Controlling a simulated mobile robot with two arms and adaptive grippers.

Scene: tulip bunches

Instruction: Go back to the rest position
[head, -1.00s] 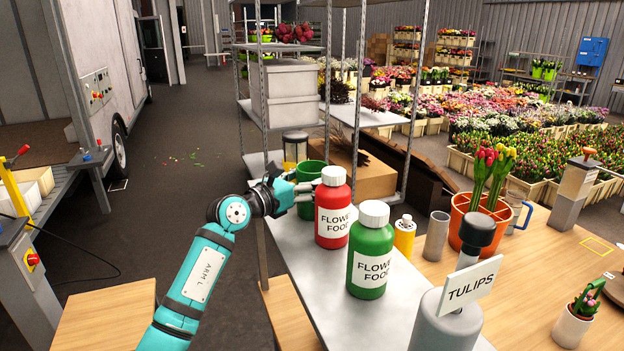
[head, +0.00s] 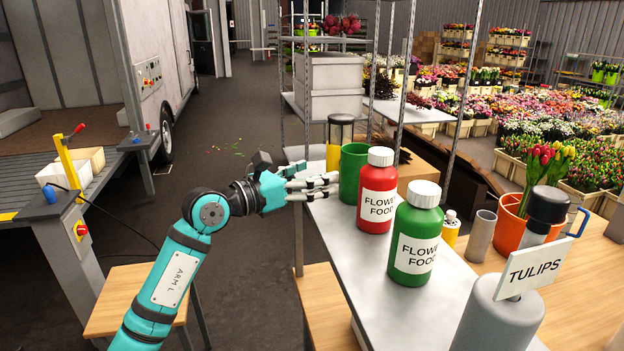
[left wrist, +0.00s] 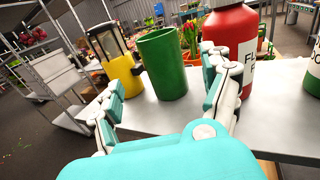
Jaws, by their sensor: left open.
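My left gripper (head: 318,185) is open and empty. In the head view it is beside the near left edge of the grey shelf top (head: 413,312), left of the red flower food bottle (head: 375,200). In the left wrist view the open fingers of my left gripper (left wrist: 160,108) point toward the green cup (left wrist: 162,65), with a gap around it. The green cup also shows in the head view (head: 352,172), just behind the fingers. My right gripper is not in view.
A green flower food bottle (head: 413,240) and a grey container with a TULIPS sign (head: 525,268) stand nearer on the shelf. A yellow container (left wrist: 122,75) is by the green cup. A wooden stool (head: 125,300) is below my left arm. Dark floor lies open to the left.

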